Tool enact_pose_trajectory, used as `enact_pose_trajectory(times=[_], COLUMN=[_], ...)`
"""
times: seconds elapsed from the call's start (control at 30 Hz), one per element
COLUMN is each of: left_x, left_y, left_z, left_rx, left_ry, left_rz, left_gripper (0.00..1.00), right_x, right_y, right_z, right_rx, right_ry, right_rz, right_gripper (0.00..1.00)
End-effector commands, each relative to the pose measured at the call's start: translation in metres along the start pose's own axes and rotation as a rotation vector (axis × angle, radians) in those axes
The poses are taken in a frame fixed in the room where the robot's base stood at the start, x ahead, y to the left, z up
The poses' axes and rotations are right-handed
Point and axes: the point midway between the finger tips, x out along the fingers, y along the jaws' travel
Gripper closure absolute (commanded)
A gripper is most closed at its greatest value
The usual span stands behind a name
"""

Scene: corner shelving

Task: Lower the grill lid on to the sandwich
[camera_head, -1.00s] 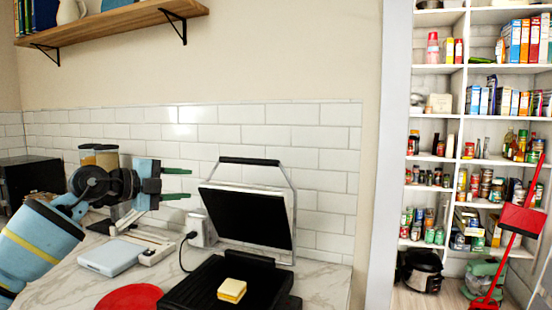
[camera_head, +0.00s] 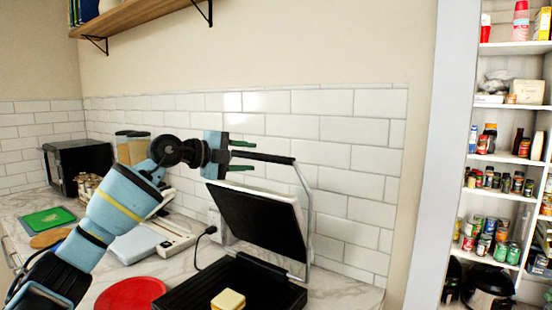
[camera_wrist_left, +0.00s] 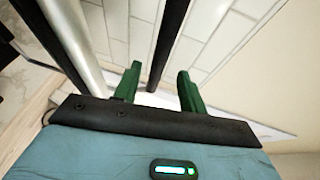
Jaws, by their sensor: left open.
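The grill lid (camera_head: 260,222) stands raised and tilted back above the dark grill base (camera_head: 208,281). Its black handle bar (camera_head: 277,158) runs across the top, joined to a silver side arm (camera_head: 304,195). The pale yellow sandwich (camera_head: 228,300) lies on the base. My left gripper (camera_head: 254,156) is open at the left end of the handle, with its green fingers above and below the bar. In the left wrist view, the handle (camera_wrist_left: 170,42) runs between the open fingers (camera_wrist_left: 160,70), with no clear grip on it. My right gripper is not in view.
A red plate (camera_head: 131,294) lies left of the grill. A pale flat box (camera_head: 136,244), jars (camera_head: 131,147) and a black appliance (camera_head: 78,166) stand further left. A tiled wall (camera_head: 345,155) rises close behind the lid. Pantry shelves (camera_head: 510,160) stand at right.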

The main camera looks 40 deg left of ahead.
Motion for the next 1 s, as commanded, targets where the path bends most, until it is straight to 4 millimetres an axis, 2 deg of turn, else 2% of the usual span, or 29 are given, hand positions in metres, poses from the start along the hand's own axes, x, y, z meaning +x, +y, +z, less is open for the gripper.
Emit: enact_pose_trajectory(times=[0.17,0.6,0.77,1.0], left_x=[0.012,0.069,0.077,0.078], left_y=[-0.002,-0.002,-0.001,0.0], left_z=[0.0,-0.001,-0.001,-0.001], left_rx=[-0.004,-0.003,0.0,0.001], left_ry=[0.003,0.003,0.002,0.001], left_rz=[-0.004,-0.004,-0.001,0.0], left_gripper=[0.59,0.59,0.59,0.59], right_x=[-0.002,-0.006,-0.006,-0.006], right_y=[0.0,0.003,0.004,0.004], right_z=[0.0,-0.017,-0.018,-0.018], right_rx=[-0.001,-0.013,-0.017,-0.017], right_ry=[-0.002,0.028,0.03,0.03], right_rz=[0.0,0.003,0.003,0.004], right_gripper=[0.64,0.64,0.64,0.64])
